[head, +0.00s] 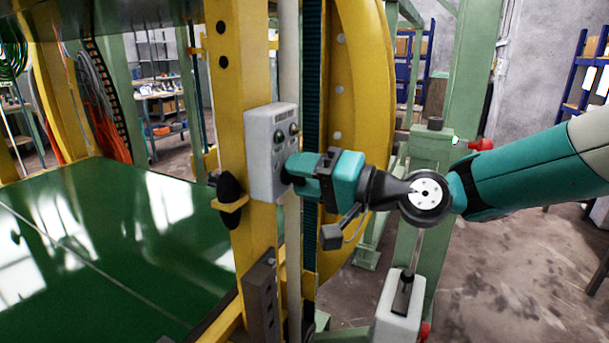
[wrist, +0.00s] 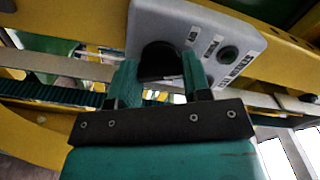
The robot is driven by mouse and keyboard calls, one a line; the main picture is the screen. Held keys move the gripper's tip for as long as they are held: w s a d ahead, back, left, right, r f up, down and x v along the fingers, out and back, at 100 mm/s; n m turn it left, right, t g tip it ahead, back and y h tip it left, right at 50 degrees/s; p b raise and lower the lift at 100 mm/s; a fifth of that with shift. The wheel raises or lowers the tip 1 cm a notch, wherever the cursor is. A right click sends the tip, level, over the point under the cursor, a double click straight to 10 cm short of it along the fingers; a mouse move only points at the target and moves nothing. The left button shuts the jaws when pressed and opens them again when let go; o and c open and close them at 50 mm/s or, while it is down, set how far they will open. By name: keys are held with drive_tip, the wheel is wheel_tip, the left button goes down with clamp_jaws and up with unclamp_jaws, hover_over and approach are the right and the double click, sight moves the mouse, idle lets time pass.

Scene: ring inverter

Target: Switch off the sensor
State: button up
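A grey control box (head: 268,152) is fixed to a yellow post. It has two small dark controls (head: 286,132) on its upper front and printed labels. In the wrist view the box (wrist: 205,30) shows a round dark button (wrist: 228,54), small labels, and a larger black knob (wrist: 160,60). My gripper (head: 288,170) is at the lower front of the box. In the wrist view its teal fingers (wrist: 160,75) lie on either side of the black knob, with no clear gap. The head view hides this knob behind my gripper.
The yellow post (head: 230,70) and a large yellow ring (head: 362,110) stand close around the box. A dark green glossy surface (head: 100,245) lies at left. A green frame with a red-handled part (head: 480,145) stands behind my arm.

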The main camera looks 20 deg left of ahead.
drive_tip(key=n+b, duration=0.1)
drive_tip(key=b, duration=0.1)
drive_tip(key=shift+f+b, duration=0.3)
drive_tip(key=shift+b, duration=0.05)
drive_tip(key=shift+n+b, duration=0.7)
drive_tip(key=shift+b, duration=0.25)
drive_tip(key=shift+r+n, duration=0.35)
drive_tip(key=shift+n, duration=0.05)
drive_tip(key=o, duration=0.9)
drive_tip(key=shift+d, duration=0.1)
